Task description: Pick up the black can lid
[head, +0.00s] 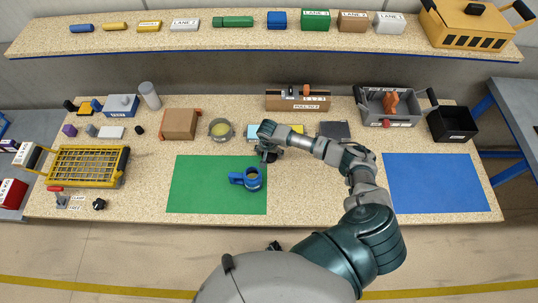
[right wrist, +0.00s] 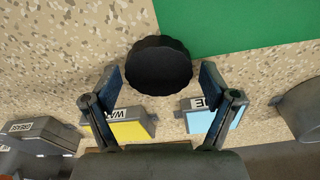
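The black can lid (right wrist: 160,64) is a round dark disc with a ridged edge in the right wrist view. It lies on the speckled table by a corner of the green mat (right wrist: 235,25). My right gripper (right wrist: 160,78) is open, with one finger on each side of the lid and small gaps visible. I cannot tell its height above the table. In the head view my right gripper (head: 268,154) is at the mat's upper right corner, and it and the arm largely hide the lid. My left gripper is not in view.
A blue ring-shaped tool (head: 249,178) lies on the green mat close by. A yellow box (right wrist: 127,128) and a light blue box (right wrist: 212,117) stand close to the fingers. A blue mat (head: 440,183) at the right is bare. A shelf (head: 240,42) runs above the back.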

